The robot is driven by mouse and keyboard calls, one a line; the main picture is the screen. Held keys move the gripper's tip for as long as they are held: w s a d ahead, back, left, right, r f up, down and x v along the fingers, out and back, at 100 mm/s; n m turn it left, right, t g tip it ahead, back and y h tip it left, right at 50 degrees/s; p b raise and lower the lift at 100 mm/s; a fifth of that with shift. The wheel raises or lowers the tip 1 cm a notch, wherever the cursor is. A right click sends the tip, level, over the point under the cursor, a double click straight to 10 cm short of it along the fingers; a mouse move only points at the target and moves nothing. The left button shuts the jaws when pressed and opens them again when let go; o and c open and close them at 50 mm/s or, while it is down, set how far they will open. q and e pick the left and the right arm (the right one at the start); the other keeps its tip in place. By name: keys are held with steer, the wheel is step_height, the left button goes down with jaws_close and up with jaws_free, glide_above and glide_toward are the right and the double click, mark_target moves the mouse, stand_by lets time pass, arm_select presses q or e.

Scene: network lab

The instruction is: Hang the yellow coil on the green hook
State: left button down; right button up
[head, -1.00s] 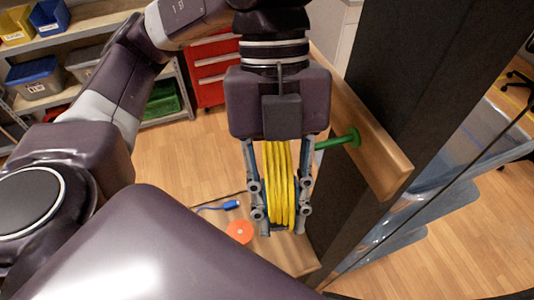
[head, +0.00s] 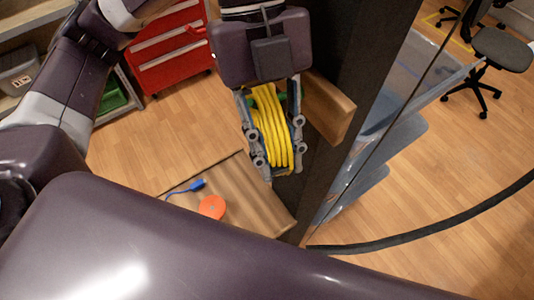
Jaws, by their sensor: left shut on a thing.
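The yellow coil (head: 268,128) hangs upright between the fingers of my left gripper (head: 271,176), which is shut on it and points downward. The green hook (head: 281,97) sticks out from a wooden rail (head: 328,108) on a dark post. Only small bits of green show behind the gripper fingers and the top of the coil. Whether the coil is around the hook or only in front of it, I cannot tell. My right gripper is not in view.
Below the coil is a wooden surface (head: 248,200) with an orange disc (head: 211,207) and a blue cable plug (head: 197,185). The dark post (head: 375,45) and clear bins (head: 405,135) stand to the right. A red drawer cabinet (head: 165,50) is behind.

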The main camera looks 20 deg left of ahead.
arm_select(q)
steer(key=shift+w+d, duration=0.35)
steer(key=shift+w, duration=0.1)
steer(key=shift+w+d+f+b, duration=0.2)
steer(key=shift+w+f+b, duration=0.05)
steer(key=shift+f+b, duration=0.35)
steer(key=shift+w+d+f+b, duration=0.15)
steer(key=shift+w+f+b, duration=0.05)
steer(key=shift+f+b, duration=0.35)
steer(key=shift+f, duration=0.1)
steer(key=shift+s+a+f, duration=0.1)
steer(key=shift+f, duration=0.05)
steer(key=c, duration=1.6)
jaws_free()
